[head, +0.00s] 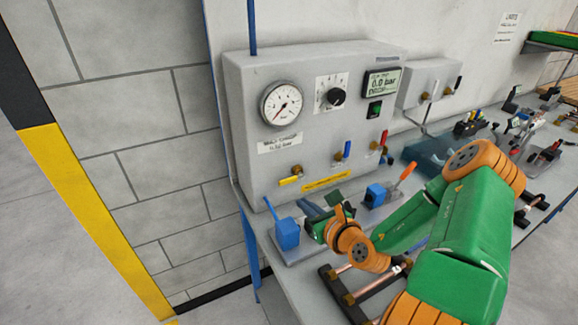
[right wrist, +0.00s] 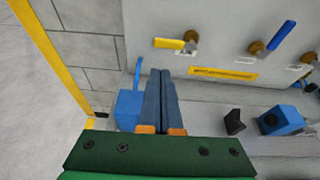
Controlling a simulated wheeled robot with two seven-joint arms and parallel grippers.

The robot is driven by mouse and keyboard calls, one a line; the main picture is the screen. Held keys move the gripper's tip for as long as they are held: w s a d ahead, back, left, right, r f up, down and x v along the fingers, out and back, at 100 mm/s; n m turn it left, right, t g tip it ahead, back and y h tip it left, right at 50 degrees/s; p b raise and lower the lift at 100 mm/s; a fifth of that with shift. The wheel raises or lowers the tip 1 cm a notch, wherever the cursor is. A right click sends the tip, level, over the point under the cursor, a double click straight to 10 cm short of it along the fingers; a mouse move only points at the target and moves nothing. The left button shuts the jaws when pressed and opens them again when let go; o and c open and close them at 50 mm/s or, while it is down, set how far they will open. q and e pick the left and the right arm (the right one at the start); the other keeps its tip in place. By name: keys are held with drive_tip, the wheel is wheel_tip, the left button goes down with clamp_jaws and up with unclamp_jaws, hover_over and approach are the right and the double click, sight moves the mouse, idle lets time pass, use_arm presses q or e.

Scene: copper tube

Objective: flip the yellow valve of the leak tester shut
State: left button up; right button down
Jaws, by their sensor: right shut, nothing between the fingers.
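The leak tester (head: 240,120) is a grey box with a gauge and a display, standing against the wall on the bench. Its yellow valve (head: 290,180) is low on the front face, with the lever lying roughly horizontal and pointing left from a brass body. The valve also shows in the right wrist view (right wrist: 170,44), above and just beyond the fingertips. My right gripper (head: 308,209) is shut and empty, below and slightly right of the valve, apart from it. Its blue-grey fingers (right wrist: 160,75) are pressed together, pointing toward the tester. My left gripper is not in view.
A blue clamp (head: 287,233) with an upright lever stands just left of my right fingers. Another blue clamp (head: 376,194) with an orange-handled lever is to the right. A blue valve (head: 346,150) and a red valve (head: 382,140) sit right of the yellow one. Copper tubes lie in front.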

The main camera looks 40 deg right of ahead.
sight(292, 180)
drive_tip(key=w+d+f+b, duration=0.2)
drive_tip(key=w, duration=0.1)
drive_tip(key=w+d+f+b, duration=0.1)
drive_tip(key=w+f, duration=0.1)
drive_tip(key=shift+w+d+b, duration=0.1)
drive_tip(key=shift+d+b, duration=0.25)
drive_tip(key=w+b, duration=0.3)
drive_tip(key=shift+w+d+b, duration=0.3)
drive_tip(key=shift+w+d, duration=0.05)
drive_tip(key=shift+w, duration=0.05)
drive_tip(key=shift+a+r, duration=0.1)
drive_tip(key=shift+r, duration=0.05)
